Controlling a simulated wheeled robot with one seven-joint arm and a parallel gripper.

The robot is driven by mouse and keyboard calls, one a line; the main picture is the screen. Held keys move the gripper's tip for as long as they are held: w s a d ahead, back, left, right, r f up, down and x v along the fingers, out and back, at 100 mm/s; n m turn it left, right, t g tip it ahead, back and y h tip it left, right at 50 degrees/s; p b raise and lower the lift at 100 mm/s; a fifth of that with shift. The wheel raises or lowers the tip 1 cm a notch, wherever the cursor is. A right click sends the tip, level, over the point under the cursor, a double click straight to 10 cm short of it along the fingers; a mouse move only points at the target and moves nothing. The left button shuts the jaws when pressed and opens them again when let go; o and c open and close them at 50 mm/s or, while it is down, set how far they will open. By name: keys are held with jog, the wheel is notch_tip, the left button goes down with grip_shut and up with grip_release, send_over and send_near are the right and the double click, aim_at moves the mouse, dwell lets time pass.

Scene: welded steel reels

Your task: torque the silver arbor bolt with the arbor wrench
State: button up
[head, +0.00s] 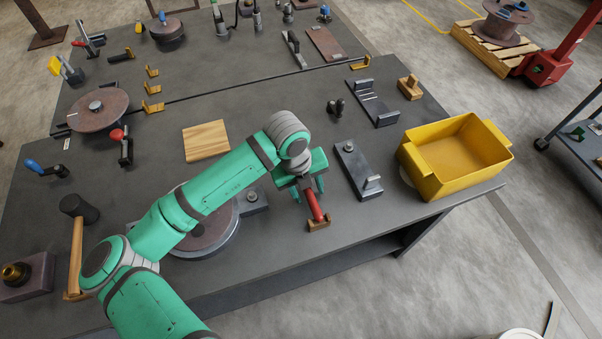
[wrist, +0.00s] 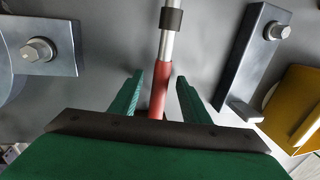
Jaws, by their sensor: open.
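The arbor wrench (head: 316,206) has a red handle; its handle end is at a wooden rest (head: 319,224) near the table's front edge. In the wrist view the wrench (wrist: 159,88) shows a silver shaft with a dark collar. My gripper (head: 309,190) is open, its green fingers on either side of the red handle, with gaps; it also shows in the wrist view (wrist: 160,80). A silver bolt (head: 251,197) sits on a grey lug beside the front reel, left of my gripper. Another silver bolt (head: 349,146) is on a dark plate to the right. Which is the arbor bolt, I cannot tell.
My arm covers part of the front reel (head: 215,235). A yellow bin (head: 455,160) stands at the right table edge. A mallet (head: 77,240) and a second reel (head: 98,110) are at left. A wooden board (head: 206,141) lies behind my arm.

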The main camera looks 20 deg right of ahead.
jog(key=c, duration=0.6)
grip_shut()
jog(key=shift+r, duration=0.15)
jog(key=shift+w+r, duration=0.1)
jog(key=shift+r, duration=3.3)
